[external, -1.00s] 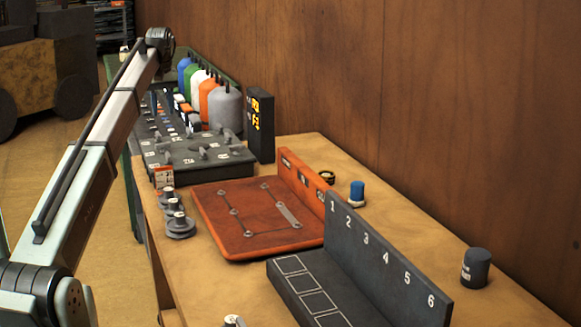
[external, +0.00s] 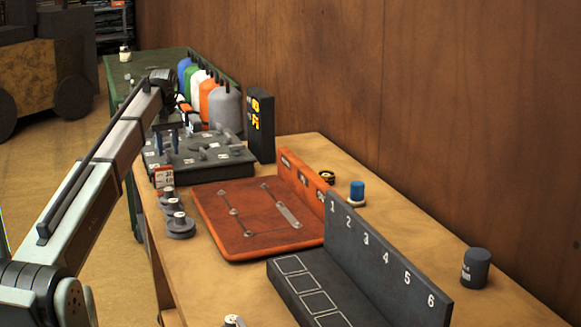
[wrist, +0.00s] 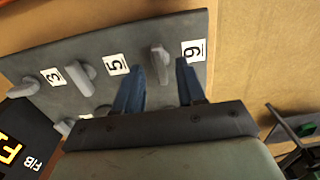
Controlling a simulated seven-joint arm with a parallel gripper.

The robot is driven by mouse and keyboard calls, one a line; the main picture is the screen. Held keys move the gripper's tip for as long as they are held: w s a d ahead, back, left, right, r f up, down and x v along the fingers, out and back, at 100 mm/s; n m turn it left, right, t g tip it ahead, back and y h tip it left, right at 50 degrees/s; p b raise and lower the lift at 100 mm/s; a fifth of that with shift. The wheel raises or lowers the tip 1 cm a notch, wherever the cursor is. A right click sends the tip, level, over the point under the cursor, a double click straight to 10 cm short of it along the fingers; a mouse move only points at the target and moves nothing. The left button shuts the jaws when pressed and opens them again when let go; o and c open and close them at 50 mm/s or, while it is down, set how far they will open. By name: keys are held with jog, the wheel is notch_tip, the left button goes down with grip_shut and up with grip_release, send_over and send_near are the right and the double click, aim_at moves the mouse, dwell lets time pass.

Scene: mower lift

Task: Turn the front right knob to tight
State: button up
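A dark grey panel (external: 232,172) bears several grey lever-like knobs with white number labels; it fills the upper left of the wrist view (wrist: 50,105). My gripper (wrist: 157,68) is open, with its two blue fingers pointing at the panel. A knob (wrist: 160,60) stands just beyond and between the fingertips, beside a label that reads 9 or 6. Contact with it cannot be told. Other knobs (wrist: 85,75) (wrist: 25,88) stand near the labels 5 and 3. In the external view my gripper (external: 178,143) is low over the panel's far left part. Which knob is front right is not marked.
A dark display (external: 260,125) with lit yellow characters stands at the panel's right end. Several coloured bottles (external: 208,105) stand behind. An orange board (external: 245,235), grey stacked discs (external: 178,222) and a numbered rack (external: 375,265) lie nearer. Wood table shows bare between them.

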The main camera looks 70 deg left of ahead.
jog(key=shift+f, duration=0.6)
jog(key=shift+c, duration=0.2)
grip_shut()
